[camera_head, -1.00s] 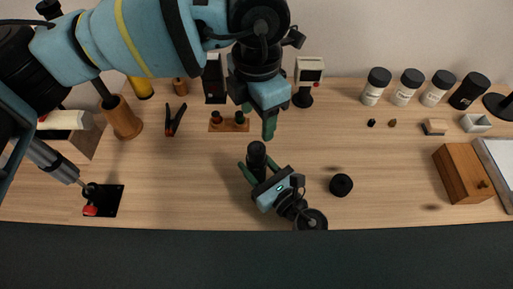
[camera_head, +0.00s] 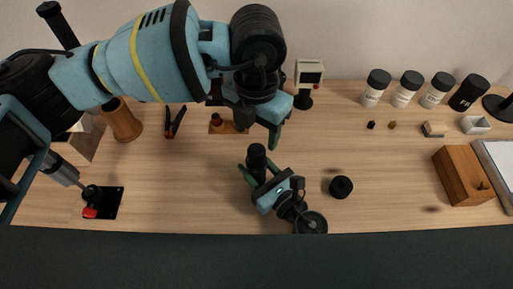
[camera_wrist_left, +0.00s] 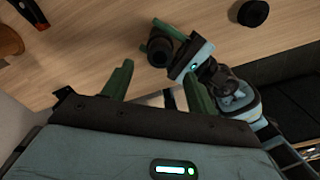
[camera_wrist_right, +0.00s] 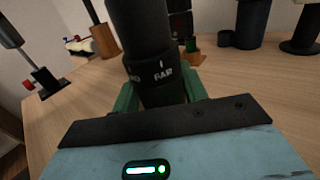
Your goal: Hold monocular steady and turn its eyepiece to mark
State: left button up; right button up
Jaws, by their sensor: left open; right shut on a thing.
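The monocular (camera_head: 257,157) is a black, upright cylinder near the table's middle. My right gripper (camera_head: 260,172) is shut around its body. In the right wrist view the monocular (camera_wrist_right: 142,32) fills the middle, with a ring lettered "FAR" and a short white line just above that word. Its top is cut off there. My left gripper (camera_head: 275,138) is open and empty, above and slightly right of the monocular, apart from it. In the left wrist view the monocular (camera_wrist_left: 160,48) shows beyond the open fingers.
A black round cap-like piece (camera_head: 341,187) lies right of my right gripper. A wooden box (camera_head: 462,175) stands at the right. Several dark-lidded jars (camera_head: 404,88) stand at the back right. A wooden stand (camera_head: 228,127) is behind the monocular. The table's middle left is clear.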

aim_at(256, 149)
pick_arm(q)
notch_tip(256, 149, down, 8)
jog(key=shift+r, duration=0.2)
jog(key=c, duration=1)
jog(key=shift+n, duration=0.4)
jog(key=n, duration=0.4)
jog(key=shift+n, duration=0.4)
jog(key=n, duration=0.6)
jog(key=shift+r, duration=0.1)
